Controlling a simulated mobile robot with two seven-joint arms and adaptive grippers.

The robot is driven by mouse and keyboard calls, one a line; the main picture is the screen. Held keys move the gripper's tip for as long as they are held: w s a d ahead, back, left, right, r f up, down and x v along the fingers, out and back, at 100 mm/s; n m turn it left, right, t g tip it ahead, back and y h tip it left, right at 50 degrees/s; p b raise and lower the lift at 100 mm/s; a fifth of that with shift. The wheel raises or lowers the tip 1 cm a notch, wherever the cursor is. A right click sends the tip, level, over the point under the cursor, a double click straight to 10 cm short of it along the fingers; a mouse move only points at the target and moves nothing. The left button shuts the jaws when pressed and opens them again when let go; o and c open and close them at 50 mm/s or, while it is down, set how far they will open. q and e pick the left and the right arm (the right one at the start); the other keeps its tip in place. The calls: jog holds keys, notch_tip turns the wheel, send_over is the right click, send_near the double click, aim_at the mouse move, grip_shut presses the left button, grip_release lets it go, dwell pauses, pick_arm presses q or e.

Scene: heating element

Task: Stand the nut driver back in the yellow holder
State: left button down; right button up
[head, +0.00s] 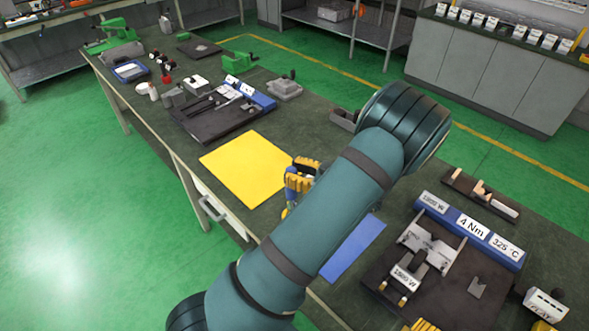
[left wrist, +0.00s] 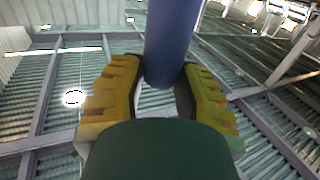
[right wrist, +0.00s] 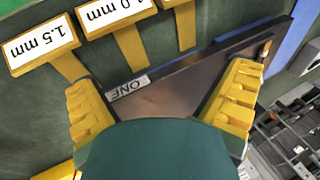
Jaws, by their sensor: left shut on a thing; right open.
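The nut driver shows as a thick blue handle (left wrist: 172,45) between the yellow fingers of my left gripper (left wrist: 160,85) in the left wrist view. Those fingers are shut on it. In the head view my left gripper (head: 302,174) is over the bench, at the right edge of the yellow mat, with blue of the driver beside its fingers. My arm hides part of the bench there. I cannot make out the yellow holder for certain. My right gripper (right wrist: 160,105) is open, with a dark plate marked ONE (right wrist: 165,85) in view between its fingers.
A yellow mat (head: 245,172) and a blue mat (head: 352,249) lie on the bench. A dark tray with fixtures (head: 212,112) stands beyond. A labelled blue block (head: 470,230) stands at right. Yellow-backed size labels (right wrist: 42,45) show in the right wrist view. The yellow mat is mostly clear.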

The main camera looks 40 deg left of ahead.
aim_at(291, 190)
pick_arm(q)
jog(key=shift+f+b, duration=0.6)
jog(key=shift+f, duration=0.55)
pick_arm(e)
jog(key=shift+f, duration=0.85)
pick_arm(q)
jog(key=shift+p, duration=0.35)
pick_arm(e)
jog(key=shift+r, duration=0.35)
